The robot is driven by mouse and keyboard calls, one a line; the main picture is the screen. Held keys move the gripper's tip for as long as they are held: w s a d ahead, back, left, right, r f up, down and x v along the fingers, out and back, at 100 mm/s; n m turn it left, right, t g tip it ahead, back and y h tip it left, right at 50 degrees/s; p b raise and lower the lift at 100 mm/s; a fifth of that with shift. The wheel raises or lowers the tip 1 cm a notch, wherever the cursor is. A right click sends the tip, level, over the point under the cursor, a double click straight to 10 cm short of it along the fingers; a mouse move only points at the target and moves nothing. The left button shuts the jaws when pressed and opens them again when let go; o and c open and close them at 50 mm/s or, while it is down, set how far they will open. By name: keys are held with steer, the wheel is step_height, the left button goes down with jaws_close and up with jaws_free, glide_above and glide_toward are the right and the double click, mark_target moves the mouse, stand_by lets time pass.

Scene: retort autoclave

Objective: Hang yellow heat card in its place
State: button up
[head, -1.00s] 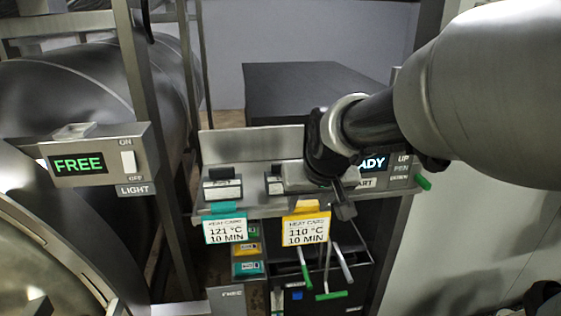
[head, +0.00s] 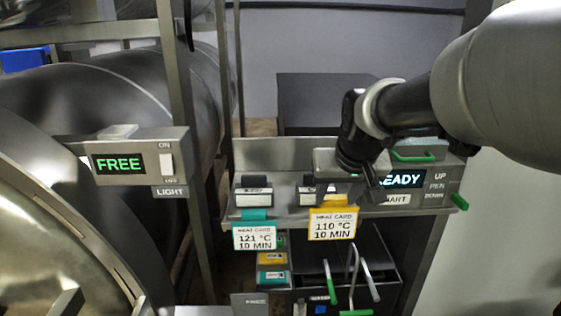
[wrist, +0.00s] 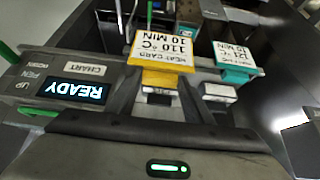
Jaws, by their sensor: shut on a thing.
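The yellow heat card (head: 332,226), marked 110 °C 10 MIN, is upright in front of the panel's shelf edge. My gripper (head: 352,188) is shut on its yellow top; the wrist view shows both fingers at the card's yellow edge (wrist: 166,79). The teal heat card (head: 255,236), marked 121 °C 10 MIN, hangs to its left below a labelled holder (head: 254,190). A second holder (head: 307,195) is just behind the yellow card, partly hidden by my gripper. Whether the card touches this holder I cannot tell.
A READY display (head: 404,180) and a CHART label (head: 396,199) are right of my gripper. A FREE display box (head: 120,163) on a post stands left. Below the cards is a dark bin (head: 385,262) with green-handled tools. A large metal vessel fills the left.

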steer(key=w+f+b, duration=0.1)
steer(key=w+f, duration=0.2)
steer(key=shift+w, duration=0.3)
steer(key=shift+f+b, duration=1.65)
steer(key=shift+b, duration=0.2)
stand_by(1.3)
steer(key=o, duration=1.4)
steer(key=shift+r, duration=0.1)
glide_toward(332, 197)
steer(key=shift+s+d+r, duration=0.25)
steer(key=shift+s+r, duration=0.85)
steer(key=shift+s, duration=0.05)
